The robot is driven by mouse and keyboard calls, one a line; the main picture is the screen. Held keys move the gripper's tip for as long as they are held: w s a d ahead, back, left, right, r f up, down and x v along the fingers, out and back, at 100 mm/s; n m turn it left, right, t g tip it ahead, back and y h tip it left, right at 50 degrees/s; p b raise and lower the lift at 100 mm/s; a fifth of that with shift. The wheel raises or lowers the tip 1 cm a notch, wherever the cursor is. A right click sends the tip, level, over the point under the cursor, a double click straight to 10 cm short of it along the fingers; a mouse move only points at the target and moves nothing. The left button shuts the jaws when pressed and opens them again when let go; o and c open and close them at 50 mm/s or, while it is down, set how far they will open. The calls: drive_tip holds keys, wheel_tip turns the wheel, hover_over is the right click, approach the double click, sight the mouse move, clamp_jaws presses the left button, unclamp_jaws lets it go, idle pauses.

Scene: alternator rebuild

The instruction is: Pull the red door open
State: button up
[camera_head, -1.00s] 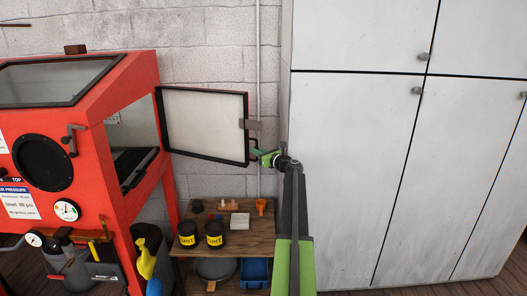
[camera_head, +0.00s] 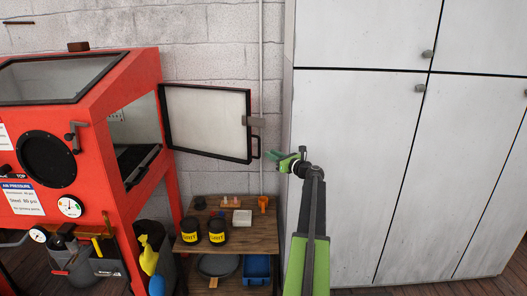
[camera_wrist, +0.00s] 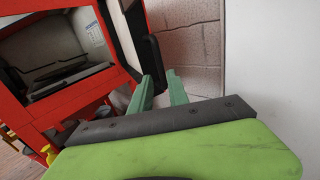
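The red blasting cabinet (camera_head: 95,110) stands at the left with its side opening exposed. Its side door (camera_head: 205,120) stands swung wide to the right of that opening, showing a pale inner panel in a black frame. A black handle (camera_head: 256,148) sticks out at the door's right edge. My gripper (camera_head: 273,157) is just right of and slightly below the handle, seemingly clear of it. In the wrist view two teal fingers (camera_wrist: 160,82) are apart with nothing between them. A dark upright piece (camera_wrist: 153,62), likely the door edge or handle, shows just beyond them. The door's outer face is hidden.
White tall cupboards (camera_head: 360,150) fill the right side, close to my arm. A low wooden shelf (camera_head: 265,232) with dark jars (camera_head: 217,231) and a blue bin (camera_head: 257,268) stands below the door. A block wall (camera_head: 215,45) is behind.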

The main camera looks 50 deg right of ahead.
drive_tip(key=s+a, duration=0.1)
drive_tip(key=s, duration=0.7)
drive_tip(key=shift+s+a, duration=0.1)
